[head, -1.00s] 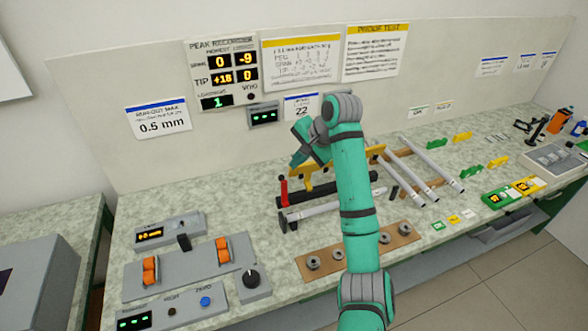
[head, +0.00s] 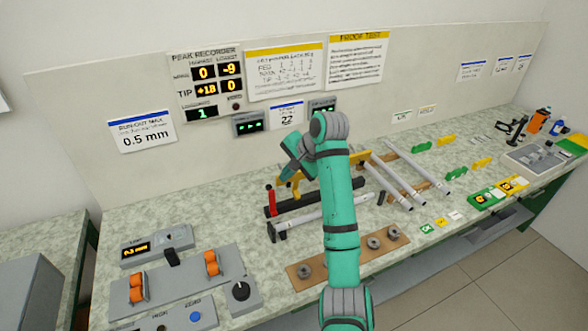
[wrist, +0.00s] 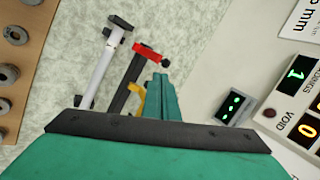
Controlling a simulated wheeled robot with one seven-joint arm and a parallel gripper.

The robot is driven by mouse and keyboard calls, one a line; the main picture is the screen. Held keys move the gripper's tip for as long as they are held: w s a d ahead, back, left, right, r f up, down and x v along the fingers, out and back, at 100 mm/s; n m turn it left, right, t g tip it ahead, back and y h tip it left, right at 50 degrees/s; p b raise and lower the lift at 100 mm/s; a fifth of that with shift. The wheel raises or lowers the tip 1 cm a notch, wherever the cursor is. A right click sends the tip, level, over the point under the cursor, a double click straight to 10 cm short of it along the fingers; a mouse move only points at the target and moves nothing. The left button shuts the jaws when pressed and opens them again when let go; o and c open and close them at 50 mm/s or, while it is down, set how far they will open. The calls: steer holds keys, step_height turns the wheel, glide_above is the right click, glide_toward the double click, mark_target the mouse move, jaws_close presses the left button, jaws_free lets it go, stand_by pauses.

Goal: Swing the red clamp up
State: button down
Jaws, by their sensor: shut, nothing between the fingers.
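The red clamp (head: 271,200) is at the left end of a long black bar (head: 318,201) on the bench, left of my gripper in the head view. There it looks like a short upright post with a dark top. In the wrist view the red clamp (wrist: 147,52) lies across the end of the black bar, with a dark knob at its end; its exact tilt is hard to tell. My gripper (head: 285,176) is shut and empty, above and right of the clamp and apart from it. Its teal fingers (wrist: 161,82) point toward the clamp in the wrist view.
A yellow frame (head: 310,182) stands just behind the black bar, close to my gripper. A white rod (head: 310,220) lies in front. A wooden strip (head: 300,275) with several grey rings is nearer. Switch panels (head: 185,290) are at left. The back wall carries displays (head: 207,88).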

mark_target(270, 186)
steer(key=x, duration=0.6)
steer(key=shift+w+a, duration=0.3)
steer(key=shift+w+a+f, duration=0.3)
steer(key=shift+f, duration=0.1)
steer(key=shift+w, duration=0.15)
steer(key=shift+w+a+f, duration=0.2)
steer(key=shift+w+a, duration=0.05)
steer(key=shift+w, duration=0.25)
steer(key=shift+w+a+f, duration=0.25)
steer(key=shift+w, duration=0.25)
steer(key=shift+s, duration=0.15)
